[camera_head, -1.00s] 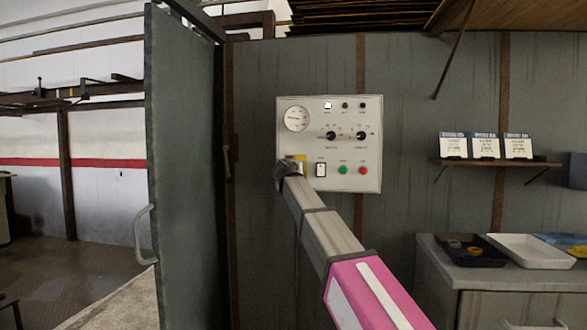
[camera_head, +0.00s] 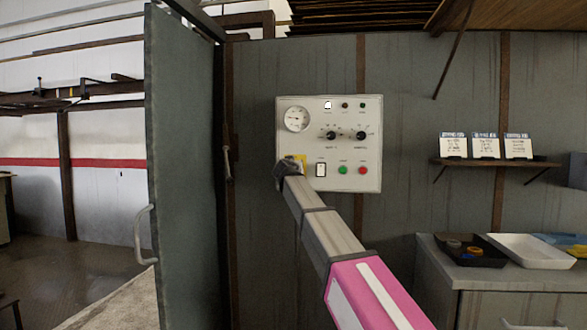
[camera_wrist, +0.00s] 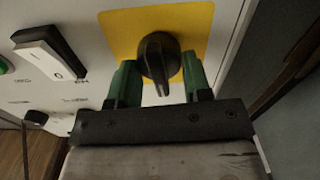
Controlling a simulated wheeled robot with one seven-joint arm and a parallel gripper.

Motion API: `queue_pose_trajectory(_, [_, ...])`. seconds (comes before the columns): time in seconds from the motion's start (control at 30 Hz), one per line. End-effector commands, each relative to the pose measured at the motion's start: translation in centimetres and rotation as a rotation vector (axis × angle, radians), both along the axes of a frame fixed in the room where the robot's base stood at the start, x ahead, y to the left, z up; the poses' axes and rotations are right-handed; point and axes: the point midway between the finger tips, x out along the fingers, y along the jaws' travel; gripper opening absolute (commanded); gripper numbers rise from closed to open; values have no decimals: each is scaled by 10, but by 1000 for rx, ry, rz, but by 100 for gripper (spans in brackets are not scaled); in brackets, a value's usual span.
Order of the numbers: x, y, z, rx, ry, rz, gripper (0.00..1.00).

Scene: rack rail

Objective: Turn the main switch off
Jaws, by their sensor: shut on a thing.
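The main switch is a black rotary knob (camera_wrist: 160,58) on a yellow plate (camera_wrist: 118,24) at the lower left of the white control panel. In the head view the yellow plate (camera_head: 301,158) shows only in part, and my arm hides the knob. My gripper (camera_wrist: 160,75) is shut on the knob, with one green finger on each side of it. The knob's narrow end points toward the gripper's base in the wrist view. The switch's markings are not readable.
The control panel (camera_head: 350,103) also carries a gauge (camera_head: 297,118), a white rocker switch (camera_head: 320,169), a green button (camera_head: 342,170) and a red button (camera_head: 363,170). An open door (camera_head: 185,190) stands at the left. A cabinet with trays (camera_head: 530,250) is at the right.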

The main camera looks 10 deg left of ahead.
Motion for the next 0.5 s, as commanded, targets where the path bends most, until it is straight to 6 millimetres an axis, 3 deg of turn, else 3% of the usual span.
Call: queue_pose_trajectory(0.5, [0,2,-1,-450,17,0,21])
